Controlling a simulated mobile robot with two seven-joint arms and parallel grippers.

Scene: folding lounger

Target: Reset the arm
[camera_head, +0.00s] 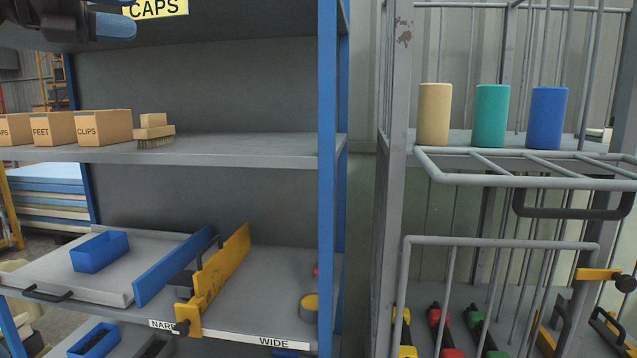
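My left gripper (122,13) is at the top left corner, dark with blue finger pads, partly cut off by the picture's top edge. It is in front of the upper shelf, left of the yellow CAPS label (155,8). I see nothing held in its visible part, but how far its fingers are apart is unclear. My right gripper and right arm are not in view. No folding lounger can be made out.
A blue-framed shelf rack (329,180) holds labelled boxes (103,128), a brush (154,131), and a pulled-out tray (110,280) with a blue bin (99,251). A grey wire cage (396,180) at right holds tan (434,115), green (491,115) and blue (546,118) cylinders.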

